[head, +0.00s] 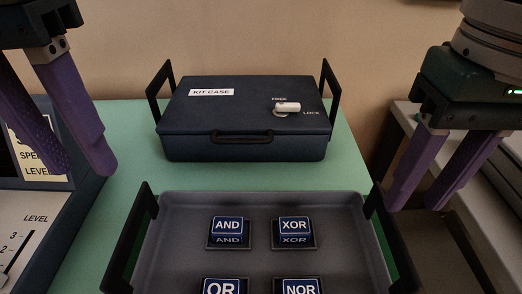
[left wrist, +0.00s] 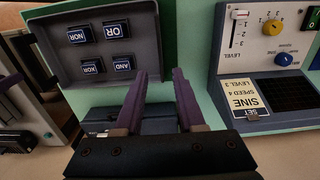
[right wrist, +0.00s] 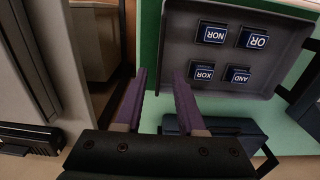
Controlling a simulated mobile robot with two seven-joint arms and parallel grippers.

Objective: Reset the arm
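My left gripper (head: 78,170) hangs at the upper left of the head view, over the device panel's edge. Its purple fingers stand apart with nothing between them, as the left wrist view (left wrist: 160,85) also shows. My right gripper (head: 425,205) hangs at the right of the head view, beside the green table. Its purple fingers are apart and empty, also in the right wrist view (right wrist: 160,85). Neither gripper touches an object that I can see.
A closed dark blue kit case (head: 185,138) with a white latch knob (head: 287,107) stands at the back of the green table (head: 110,215). A grey tray (head: 185,262) in front holds the AND, XOR, OR and NOR blocks. A device panel (left wrist: 222,62) with knobs stands to the left.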

